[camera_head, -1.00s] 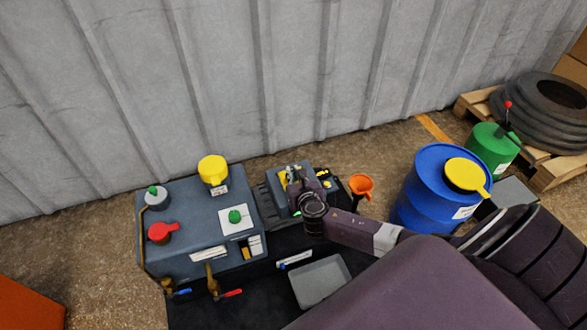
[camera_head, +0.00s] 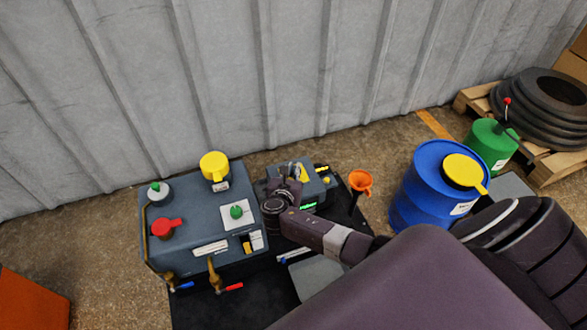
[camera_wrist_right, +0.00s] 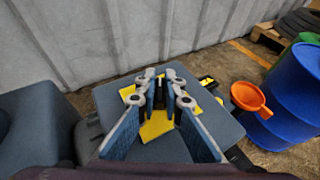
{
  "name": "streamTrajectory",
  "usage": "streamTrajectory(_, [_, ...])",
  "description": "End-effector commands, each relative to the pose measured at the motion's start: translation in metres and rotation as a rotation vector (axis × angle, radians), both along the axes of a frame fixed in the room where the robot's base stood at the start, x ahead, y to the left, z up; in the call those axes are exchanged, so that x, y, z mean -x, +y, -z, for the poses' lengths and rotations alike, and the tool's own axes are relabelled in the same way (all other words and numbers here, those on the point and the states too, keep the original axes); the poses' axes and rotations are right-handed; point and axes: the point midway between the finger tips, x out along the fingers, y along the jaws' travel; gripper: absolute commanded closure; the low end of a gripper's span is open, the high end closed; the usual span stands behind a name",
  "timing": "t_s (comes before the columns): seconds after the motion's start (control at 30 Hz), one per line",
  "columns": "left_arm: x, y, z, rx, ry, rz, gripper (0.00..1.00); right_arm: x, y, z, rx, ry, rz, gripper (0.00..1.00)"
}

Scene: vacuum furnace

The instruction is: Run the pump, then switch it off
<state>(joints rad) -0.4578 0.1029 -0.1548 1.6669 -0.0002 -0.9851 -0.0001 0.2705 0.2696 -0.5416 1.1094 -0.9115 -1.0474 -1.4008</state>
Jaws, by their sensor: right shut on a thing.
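The pump, a smaller blue-grey unit (camera_head: 322,184), stands beside a larger blue-grey cabinet (camera_head: 190,205). Yellow markings (camera_head: 303,172) show on its top and a small green patch (camera_head: 308,206) on its front. My right gripper (camera_head: 290,168) is over the pump's top. In the right wrist view its fingers (camera_wrist_right: 159,84) close on a small dark knob (camera_wrist_right: 159,97) above a yellow plate (camera_wrist_right: 155,127). The fingers hide most of the knob, so its exact setting cannot be read. My left gripper is not in view.
The cabinet carries a yellow cap (camera_head: 214,164), a red handle (camera_head: 166,228) and a green knob (camera_head: 236,212). An orange funnel (camera_head: 360,181) stands right of the pump, then a blue drum (camera_head: 424,192). A grey tray (camera_head: 313,281) lies in front, partly hidden by my arm.

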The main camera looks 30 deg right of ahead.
Motion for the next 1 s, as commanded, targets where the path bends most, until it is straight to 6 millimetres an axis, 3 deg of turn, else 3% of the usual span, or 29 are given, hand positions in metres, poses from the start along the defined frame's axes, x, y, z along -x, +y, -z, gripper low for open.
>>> streamTrajectory(0.27, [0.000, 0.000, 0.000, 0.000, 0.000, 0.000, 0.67, 0.000, 0.000, 0.000, 0.000, 0.000, 0.001, 1.00])
streamTrajectory(0.3, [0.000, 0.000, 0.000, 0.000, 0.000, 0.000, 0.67, 0.000, 0.000, 0.000, 0.000, 0.000, 0.001, 0.89])
streamTrajectory(0.43, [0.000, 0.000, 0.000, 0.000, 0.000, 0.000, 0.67, 0.000, -0.001, 0.000, -0.001, -0.001, 0.000, 0.75])
streamTrajectory(0.77, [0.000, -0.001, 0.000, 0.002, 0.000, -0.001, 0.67, 0.001, 0.001, -0.001, -0.001, -0.001, -0.001, 0.75])
streamTrajectory(1.0, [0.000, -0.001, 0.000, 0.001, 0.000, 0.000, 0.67, 0.020, 0.020, -0.011, -0.004, -0.001, -0.002, 0.75])
